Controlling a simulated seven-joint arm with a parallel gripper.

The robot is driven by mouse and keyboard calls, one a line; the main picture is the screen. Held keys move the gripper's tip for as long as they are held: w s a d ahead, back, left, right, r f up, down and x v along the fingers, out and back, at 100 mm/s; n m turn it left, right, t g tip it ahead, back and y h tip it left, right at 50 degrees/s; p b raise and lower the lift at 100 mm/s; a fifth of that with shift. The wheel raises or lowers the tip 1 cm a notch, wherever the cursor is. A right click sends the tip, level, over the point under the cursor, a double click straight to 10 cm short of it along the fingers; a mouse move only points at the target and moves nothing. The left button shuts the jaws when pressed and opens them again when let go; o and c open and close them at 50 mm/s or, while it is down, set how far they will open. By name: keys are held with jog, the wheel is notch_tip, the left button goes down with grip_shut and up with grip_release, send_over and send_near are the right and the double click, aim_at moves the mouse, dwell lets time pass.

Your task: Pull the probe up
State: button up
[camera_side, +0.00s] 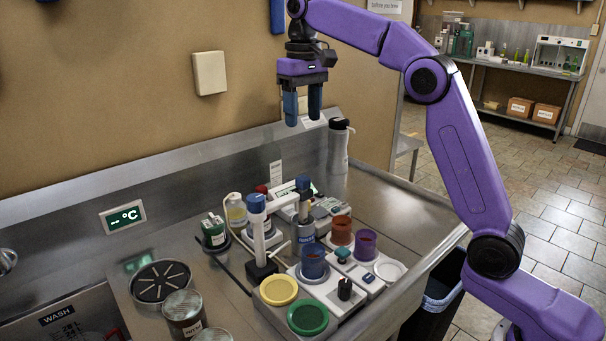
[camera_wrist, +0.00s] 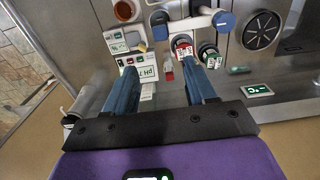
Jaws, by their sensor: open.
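The probe's lower end is hidden.
A wall readout (camera_side: 126,216) shows dashes and °C. A tall bottle (camera_side: 338,146) stands by the wall. The counter's right side is clear.

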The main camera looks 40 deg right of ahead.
aim_at(303, 177)
notch_tip(303, 177, down, 15)
jog(key=shift+r, duration=0.1)
dwell(0.6)
